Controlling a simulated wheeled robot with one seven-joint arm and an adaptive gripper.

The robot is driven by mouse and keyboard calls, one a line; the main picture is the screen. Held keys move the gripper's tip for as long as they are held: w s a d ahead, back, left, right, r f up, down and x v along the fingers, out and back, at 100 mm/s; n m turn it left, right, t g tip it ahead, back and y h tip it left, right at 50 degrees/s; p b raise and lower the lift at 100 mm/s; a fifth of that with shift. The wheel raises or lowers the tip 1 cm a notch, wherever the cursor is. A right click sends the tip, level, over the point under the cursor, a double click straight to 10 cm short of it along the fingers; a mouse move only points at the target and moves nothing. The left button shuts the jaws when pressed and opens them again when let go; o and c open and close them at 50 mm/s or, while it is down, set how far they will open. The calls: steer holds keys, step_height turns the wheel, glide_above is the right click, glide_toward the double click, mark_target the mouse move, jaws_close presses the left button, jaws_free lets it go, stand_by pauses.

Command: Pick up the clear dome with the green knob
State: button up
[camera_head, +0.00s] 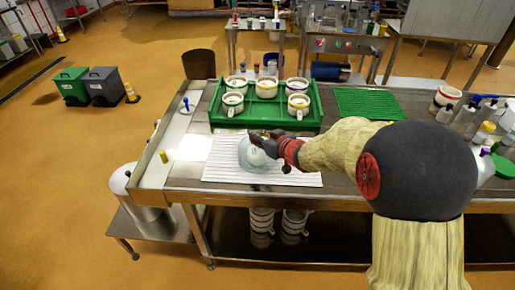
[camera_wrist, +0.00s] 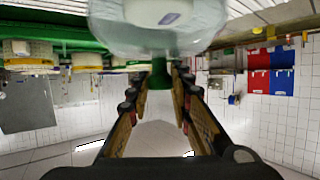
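The clear dome (camera_head: 250,157) is see-through and shows upright on or just over the ribbed white mat (camera_head: 225,172), at the middle of the steel bench. I cannot tell whether its rim touches the mat. It fills the top of the wrist view (camera_wrist: 155,28), which looks upside down. Its green knob (camera_wrist: 160,76) shows between my fingertips there. In the head view my gripper (camera_head: 268,143) covers the knob. The two fingers of my gripper (camera_wrist: 159,84) lie close along both sides of the knob and look shut on it.
A green tray (camera_head: 214,112) with several white moulds stands just behind the mat. A green ribbed mat (camera_head: 368,103) lies right of it. Bottles crowd the bench's right end. Small coloured items (camera_head: 165,156) lie along the left edge. The front left of the bench is clear.

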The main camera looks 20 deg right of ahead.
jaws_close()
steer(key=shift+r, duration=0.1)
stand_by(0.5)
